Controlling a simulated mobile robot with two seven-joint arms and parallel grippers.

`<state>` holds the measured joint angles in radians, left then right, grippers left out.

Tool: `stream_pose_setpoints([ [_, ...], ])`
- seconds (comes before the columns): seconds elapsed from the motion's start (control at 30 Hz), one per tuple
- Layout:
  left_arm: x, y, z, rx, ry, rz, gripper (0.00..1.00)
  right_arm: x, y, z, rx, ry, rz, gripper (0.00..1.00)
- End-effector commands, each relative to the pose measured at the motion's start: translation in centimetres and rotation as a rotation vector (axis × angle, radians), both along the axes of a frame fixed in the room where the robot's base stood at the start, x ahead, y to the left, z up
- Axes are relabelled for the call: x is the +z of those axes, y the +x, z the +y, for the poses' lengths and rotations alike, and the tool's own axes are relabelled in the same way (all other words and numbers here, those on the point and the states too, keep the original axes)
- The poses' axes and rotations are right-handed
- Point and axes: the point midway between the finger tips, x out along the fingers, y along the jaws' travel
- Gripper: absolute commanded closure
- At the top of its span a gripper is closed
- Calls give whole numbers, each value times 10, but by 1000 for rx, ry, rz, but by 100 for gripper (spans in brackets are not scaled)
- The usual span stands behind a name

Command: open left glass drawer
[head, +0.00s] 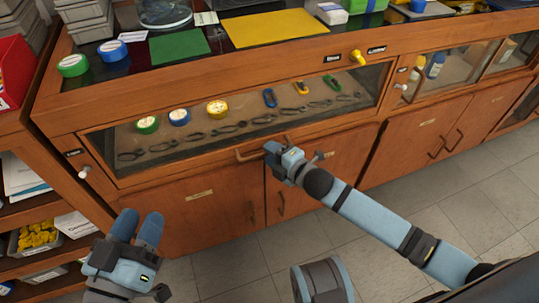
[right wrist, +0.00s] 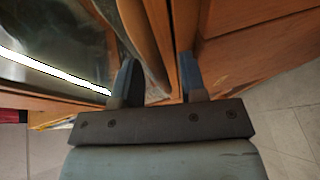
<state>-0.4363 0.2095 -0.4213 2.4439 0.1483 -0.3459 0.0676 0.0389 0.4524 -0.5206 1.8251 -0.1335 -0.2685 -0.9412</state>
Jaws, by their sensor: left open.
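The left glass drawer (head: 180,168) has a wooden frame and a glass front, and looks shut. Tape rolls, wrenches and small coloured tools show inside. Its wooden bar handle (head: 247,155) is on the lower front rail. My right gripper (head: 271,149) is at the right end of this handle. In the right wrist view, the fingers of my right gripper (right wrist: 157,78) are apart, with the wooden handle (right wrist: 147,35) between them. I cannot tell whether they touch it. My left gripper (head: 138,224) is open and empty at the lower left, away from the drawer.
A white knob (head: 83,172) and a yellow knob (head: 357,56) are on the bench front. Wooden cupboard doors (head: 200,215) are below the drawer. Another glass compartment (head: 450,66) is to the right. The tiled floor in front is clear.

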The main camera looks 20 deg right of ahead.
Motion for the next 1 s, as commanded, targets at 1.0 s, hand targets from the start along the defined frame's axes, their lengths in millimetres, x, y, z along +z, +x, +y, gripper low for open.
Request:
stream_pose_setpoints([
  [1.0, 4, 1, 0, -1, 2, 0, 57, -1, 6, 5, 0, 0, 3, 100],
])
